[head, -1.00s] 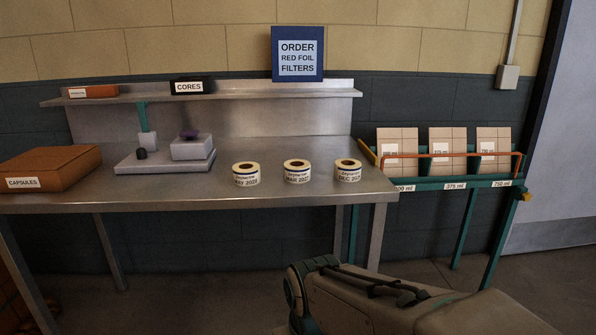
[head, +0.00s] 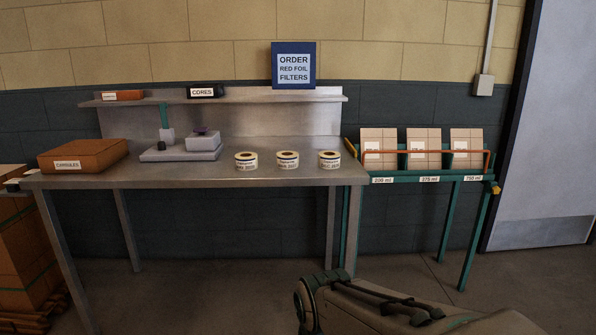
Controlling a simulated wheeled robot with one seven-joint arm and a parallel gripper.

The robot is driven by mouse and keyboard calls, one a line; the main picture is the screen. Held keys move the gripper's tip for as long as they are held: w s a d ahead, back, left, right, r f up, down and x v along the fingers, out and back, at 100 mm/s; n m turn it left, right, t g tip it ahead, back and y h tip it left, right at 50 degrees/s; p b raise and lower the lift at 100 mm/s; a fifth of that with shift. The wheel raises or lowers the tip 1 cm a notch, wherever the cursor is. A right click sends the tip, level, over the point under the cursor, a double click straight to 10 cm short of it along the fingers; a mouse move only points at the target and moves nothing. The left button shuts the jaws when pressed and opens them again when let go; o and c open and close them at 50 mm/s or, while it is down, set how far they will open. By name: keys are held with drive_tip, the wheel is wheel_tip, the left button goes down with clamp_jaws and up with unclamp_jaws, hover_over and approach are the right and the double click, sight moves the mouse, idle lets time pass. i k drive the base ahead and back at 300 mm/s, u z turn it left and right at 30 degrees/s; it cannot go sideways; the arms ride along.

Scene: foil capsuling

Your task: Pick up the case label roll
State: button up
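Three white label rolls with dark cores stand in a row on the right part of the metal table (head: 200,177). They are the left roll (head: 246,161), the middle roll (head: 288,160) and the right roll (head: 330,160). Each has printed text with a date, too small to read surely now. I cannot tell which one is the case label roll. My arm shows at the bottom, but my gripper is not in view.
A capsules box (head: 84,157) and a grey device (head: 182,153) stand left of the rolls. A shelf above holds a cores box (head: 205,91). A green rack (head: 428,174) with cartons stands at the right. Stacked brown boxes (head: 28,258) are at far left. The floor before the table is open.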

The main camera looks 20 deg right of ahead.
sight(327, 160)
drive_tip(key=z, duration=0.15)
drive_tip(key=k, duration=0.3)
drive_tip(key=u, duration=0.85)
drive_tip(key=i, duration=1.85)
drive_tip(key=z, duration=0.9)
